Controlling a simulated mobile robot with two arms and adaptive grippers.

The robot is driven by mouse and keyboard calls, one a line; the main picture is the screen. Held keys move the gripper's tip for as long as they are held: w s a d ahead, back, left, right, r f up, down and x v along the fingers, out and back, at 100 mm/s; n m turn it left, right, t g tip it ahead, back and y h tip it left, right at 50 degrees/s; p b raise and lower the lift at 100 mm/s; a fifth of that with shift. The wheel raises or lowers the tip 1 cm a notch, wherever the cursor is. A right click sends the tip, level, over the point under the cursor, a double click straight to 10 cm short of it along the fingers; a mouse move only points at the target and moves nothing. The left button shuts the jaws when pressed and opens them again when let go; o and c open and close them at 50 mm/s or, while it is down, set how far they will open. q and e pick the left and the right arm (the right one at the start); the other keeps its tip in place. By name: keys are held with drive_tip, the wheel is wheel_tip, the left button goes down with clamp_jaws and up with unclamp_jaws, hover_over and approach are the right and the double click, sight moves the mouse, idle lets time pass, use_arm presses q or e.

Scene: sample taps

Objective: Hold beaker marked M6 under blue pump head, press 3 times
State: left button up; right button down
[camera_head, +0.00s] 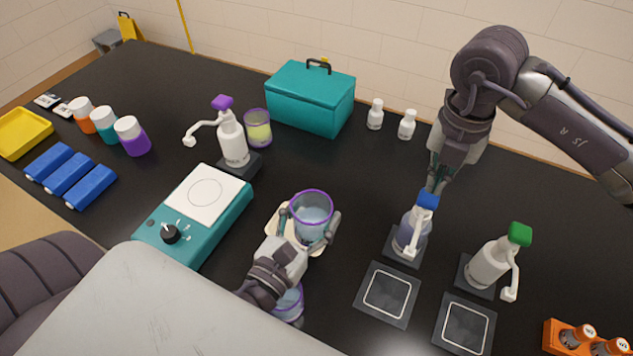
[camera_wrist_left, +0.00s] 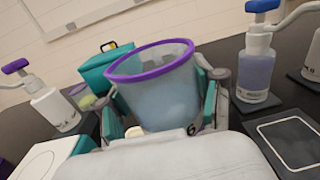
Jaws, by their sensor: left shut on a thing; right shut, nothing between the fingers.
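My left gripper (camera_head: 309,226) is shut on a clear purple-rimmed beaker (camera_head: 312,213), held upright with bluish contents. In the left wrist view the beaker (camera_wrist_left: 155,90) sits between the fingers; a mark low on its wall is only partly readable. The blue pump head (camera_head: 428,200) tops a bottle (camera_head: 411,232) to the right of the beaker, with its spout toward the front. The beaker is well apart from that spout. The bottle also shows in the left wrist view (camera_wrist_left: 256,72). My right gripper (camera_head: 438,180) is shut and empty, pointing down just behind the blue pump head.
A green-headed pump (camera_head: 490,262) stands right of the blue one. Dark square pads (camera_head: 388,293) lie in front. Another purple-rimmed beaker (camera_head: 289,304) is partly hidden below my left gripper. A teal hotplate (camera_head: 195,215) and purple-headed pump (camera_head: 232,140) are left.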

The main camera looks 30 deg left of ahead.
sight(430, 196)
use_arm(q)
drive_tip(key=s+d+f+m+g+h, duration=0.25)
drive_tip(key=s+d+h, duration=0.3)
drive_tip(key=d, duration=0.35)
drive_tip(key=s+d+f+m+g+h, duration=0.1)
drive_tip(key=s+d+m+h, duration=0.3)
drive_tip(key=s+d, duration=0.35)
drive_tip(key=w, duration=1.3)
drive_tip(key=shift+w+d, duration=0.15)
drive_tip(key=shift+d, duration=0.2)
drive_tip(key=shift+t+y, duration=0.25)
use_arm(e)
drive_tip(key=shift+f, duration=0.45)
drive_tip(key=shift+f, duration=1.1)
drive_tip(key=shift+r, duration=1.5)
